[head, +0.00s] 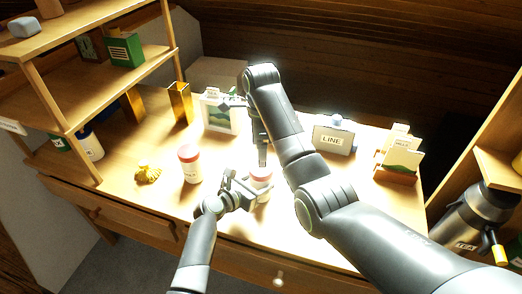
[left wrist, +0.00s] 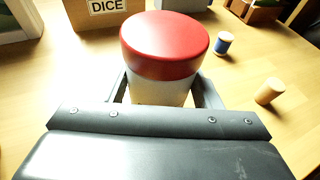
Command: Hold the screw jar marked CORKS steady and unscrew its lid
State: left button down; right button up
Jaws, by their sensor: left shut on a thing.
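A white jar with a red lid (head: 261,173) stands on the desk, and my left gripper (head: 246,190) is shut on its body from the left. In the left wrist view the red lid (left wrist: 165,42) is seated on the white body (left wrist: 160,92), between the two fingers. No marking on this jar is readable. My right gripper (head: 262,155) points down just above this lid; whether it touches the lid or is open is unclear. A second white jar with a red lid (head: 190,165) stands to the left, its label unreadable.
A yellow crumpled thing (head: 149,173) lies at the left. In the left wrist view a box marked DICE (left wrist: 105,12), a blue spool (left wrist: 224,43) and a cork-like cylinder (left wrist: 270,91) are nearby.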

aim_at(261, 170)
jog(key=n, duration=1.3)
jog(key=shift+f+n, duration=0.3)
jog(key=shift+f, duration=3.7)
jog(key=c, duration=1)
jog(key=n, duration=0.6)
jog(key=shift+n, duration=0.3)
jog(key=n, duration=0.6)
jog(key=shift+r, duration=0.1)
